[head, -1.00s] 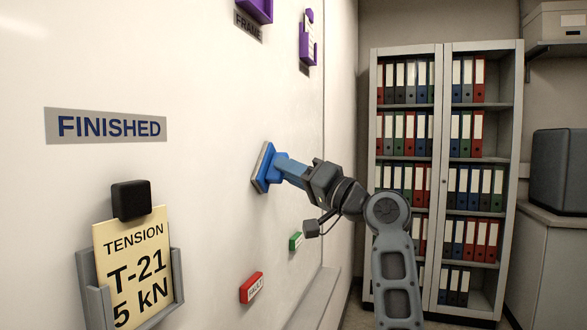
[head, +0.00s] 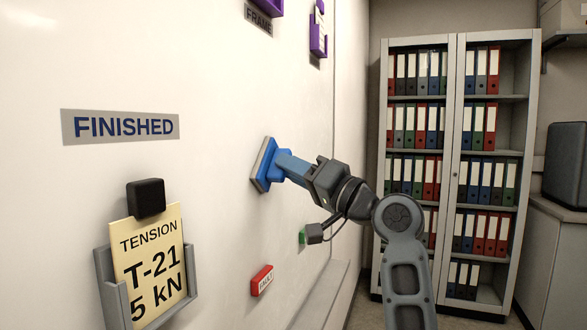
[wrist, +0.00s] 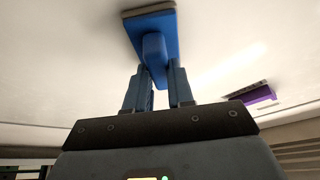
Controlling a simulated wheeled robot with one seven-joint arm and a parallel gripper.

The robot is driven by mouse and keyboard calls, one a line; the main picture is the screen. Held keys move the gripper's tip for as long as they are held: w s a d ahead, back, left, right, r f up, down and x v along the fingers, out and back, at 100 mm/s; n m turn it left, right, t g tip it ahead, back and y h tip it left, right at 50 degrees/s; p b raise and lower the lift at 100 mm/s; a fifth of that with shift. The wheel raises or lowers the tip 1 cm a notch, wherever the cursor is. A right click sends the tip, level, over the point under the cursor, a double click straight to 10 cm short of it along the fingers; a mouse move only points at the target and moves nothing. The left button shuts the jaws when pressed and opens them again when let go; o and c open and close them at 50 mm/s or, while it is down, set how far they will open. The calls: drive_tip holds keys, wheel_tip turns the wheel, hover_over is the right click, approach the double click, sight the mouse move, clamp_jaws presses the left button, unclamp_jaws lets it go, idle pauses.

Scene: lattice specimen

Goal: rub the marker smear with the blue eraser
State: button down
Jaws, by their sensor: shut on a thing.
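The blue eraser (head: 264,168) has a blue back with a handle and a pale pad facing the whiteboard (head: 215,60). My gripper (head: 290,166) is shut on its handle. In the wrist view the handle of the eraser (wrist: 154,55) sits between the two blue fingers of my gripper (wrist: 158,78). The pad is at the board's surface or very close to it; I cannot tell if it touches. No marker smear shows in either view; the eraser and arm hide part of the board.
On the board are a FINISHED label (head: 122,127), a TENSION card (head: 150,245) in a grey holder, a red magnet (head: 262,280), a green magnet (head: 302,236) and purple holders (head: 318,38). A binder cabinet (head: 455,38) stands at the back right.

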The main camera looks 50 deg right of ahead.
drive_tip(key=s+d, duration=0.2)
drive_tip(key=s, duration=0.3)
drive_tip(key=shift+s, duration=0.35)
drive_tip(key=shift+d, duration=0.1)
drive_tip(key=s, duration=0.1)
drive_tip(key=s+d, duration=0.1)
drive_tip(key=shift+s, duration=0.4)
drive_tip(key=shift+w, duration=0.1)
idle(0.5)
